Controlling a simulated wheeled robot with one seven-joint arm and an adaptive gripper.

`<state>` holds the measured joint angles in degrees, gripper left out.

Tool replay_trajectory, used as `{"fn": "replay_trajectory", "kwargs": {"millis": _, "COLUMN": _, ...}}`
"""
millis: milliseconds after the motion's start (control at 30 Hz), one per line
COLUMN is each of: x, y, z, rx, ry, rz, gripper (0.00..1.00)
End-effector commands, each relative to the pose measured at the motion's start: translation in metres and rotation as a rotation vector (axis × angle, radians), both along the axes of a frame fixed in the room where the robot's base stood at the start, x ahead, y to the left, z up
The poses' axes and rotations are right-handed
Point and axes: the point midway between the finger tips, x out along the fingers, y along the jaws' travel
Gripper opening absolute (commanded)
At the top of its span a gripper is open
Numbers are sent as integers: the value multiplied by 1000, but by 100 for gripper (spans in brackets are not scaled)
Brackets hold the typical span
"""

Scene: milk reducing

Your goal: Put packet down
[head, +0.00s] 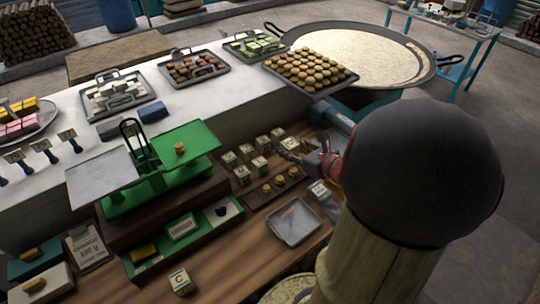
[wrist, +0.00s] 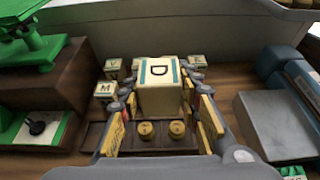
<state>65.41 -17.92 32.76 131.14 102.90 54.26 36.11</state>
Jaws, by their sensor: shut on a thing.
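My gripper (wrist: 160,98) is shut on a cream packet with a teal band and the letter D (wrist: 161,72), in the middle of the wrist view. The packet looks upright between the two fingers. I cannot tell whether its underside touches the counter. In the head view my gripper (head: 309,158) is at the right end of a group of similar small packets (head: 245,153), partly hidden by my arm. Lettered packets, one marked V (wrist: 112,65) and one marked M (wrist: 104,90), stand left of the held packet; another (wrist: 197,62) is behind it at the right.
Brass weights (wrist: 147,131) sit on a dark wooden block in front of the packets. A green balance scale (head: 180,158) stands left, with a metal tray (head: 295,222) nearer. A grey box (wrist: 275,122) is at the right. Brown counter (head: 235,250) is bare in places.

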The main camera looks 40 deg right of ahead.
Motion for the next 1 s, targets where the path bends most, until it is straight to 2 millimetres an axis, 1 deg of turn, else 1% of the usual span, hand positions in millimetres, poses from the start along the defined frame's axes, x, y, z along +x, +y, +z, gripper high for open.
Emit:
{"fn": "replay_trajectory", "kwargs": {"millis": 67, "x": 3, "y": -6, "z": -6, "rx": 1, "ry": 1, "rz": 3, "gripper": 2}}
{"fn": "replay_trajectory", "kwargs": {"millis": 167, "x": 14, "y": -20, "z": -15, "rx": 1, "ry": 1, "rz": 5, "gripper": 2}}
{"fn": "replay_trajectory", "kwargs": {"millis": 467, "x": 55, "y": -72, "z": -46, "rx": 3, "ry": 1, "rz": 6, "gripper": 2}}
{"fn": "replay_trajectory", "kwargs": {"millis": 600, "x": 67, "y": -88, "z": -72, "rx": 4, "ry": 2, "rz": 6, "gripper": 2}}
{"fn": "replay_trajectory", "kwargs": {"millis": 733, "x": 76, "y": -100, "z": -87, "rx": 2, "ry": 1, "rz": 6, "gripper": 2}}
{"fn": "replay_trajectory", "kwargs": {"millis": 1000, "x": 83, "y": -109, "z": -100, "rx": 1, "ry": 1, "rz": 6, "gripper": 2}}
